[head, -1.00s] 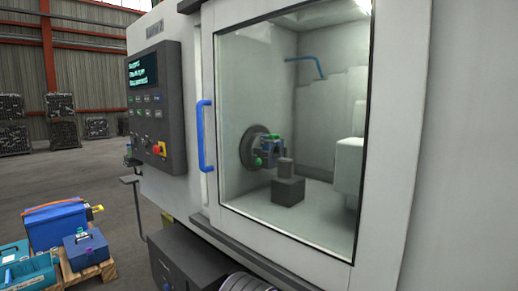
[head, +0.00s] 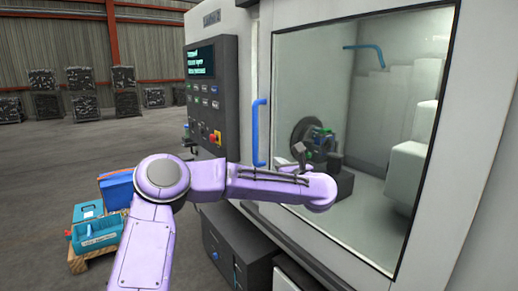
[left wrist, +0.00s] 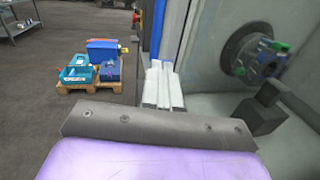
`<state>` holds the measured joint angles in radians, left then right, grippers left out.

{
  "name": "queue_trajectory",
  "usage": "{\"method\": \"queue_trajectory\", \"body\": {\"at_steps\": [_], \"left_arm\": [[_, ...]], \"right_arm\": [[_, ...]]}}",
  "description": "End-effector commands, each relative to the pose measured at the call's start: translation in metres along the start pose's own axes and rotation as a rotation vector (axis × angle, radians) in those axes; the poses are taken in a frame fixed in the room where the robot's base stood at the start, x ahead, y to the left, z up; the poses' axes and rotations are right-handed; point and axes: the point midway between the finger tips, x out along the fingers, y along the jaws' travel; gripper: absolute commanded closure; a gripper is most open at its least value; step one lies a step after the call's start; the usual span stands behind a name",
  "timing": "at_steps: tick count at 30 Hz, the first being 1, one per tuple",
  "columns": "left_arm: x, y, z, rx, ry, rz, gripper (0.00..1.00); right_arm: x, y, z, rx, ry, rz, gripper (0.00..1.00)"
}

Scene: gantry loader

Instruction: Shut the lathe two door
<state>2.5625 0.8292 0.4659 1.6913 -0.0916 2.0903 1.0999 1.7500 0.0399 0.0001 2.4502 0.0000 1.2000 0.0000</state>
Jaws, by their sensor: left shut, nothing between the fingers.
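The lathe door (head: 455,115) is a pale panel with a large dark-edged window. A blue vertical handle (head: 260,132) stands on its left edge beside the control panel; whether a gap is open at that edge is not clear. My left arm reaches across the front of the door. My left gripper (head: 300,152) is in front of the window, to the right of the handle and a little lower. In the left wrist view the fingers (left wrist: 160,72) are together and empty, with the blue handle (left wrist: 157,28) just beyond them. My right gripper is not in view.
A dark control panel (head: 208,95) is left of the door. A chuck (head: 312,135) and a dark block show inside the machine. Blue toolboxes stand on a pallet (head: 78,262) at lower left. Dark cabinets (head: 238,245) are below the door. The floor at left is open.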

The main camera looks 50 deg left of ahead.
Motion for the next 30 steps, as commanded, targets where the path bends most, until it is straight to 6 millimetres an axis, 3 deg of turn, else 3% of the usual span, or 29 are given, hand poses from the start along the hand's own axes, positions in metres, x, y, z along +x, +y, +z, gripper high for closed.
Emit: {"method": "queue_trajectory", "body": {"at_steps": [5, 21, 30], "left_arm": [[0.021, 0.007, 0.009, -0.052, 0.012, 0.024, 1.0], [0.129, 0.008, 0.008, -0.042, 0.009, 0.021, 1.0], [0.144, 0.008, 0.004, -0.044, 0.009, 0.018, 1.0]], "right_arm": [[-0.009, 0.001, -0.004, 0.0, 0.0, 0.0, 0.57], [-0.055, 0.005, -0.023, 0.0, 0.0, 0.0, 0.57], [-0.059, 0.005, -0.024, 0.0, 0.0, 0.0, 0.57]]}}
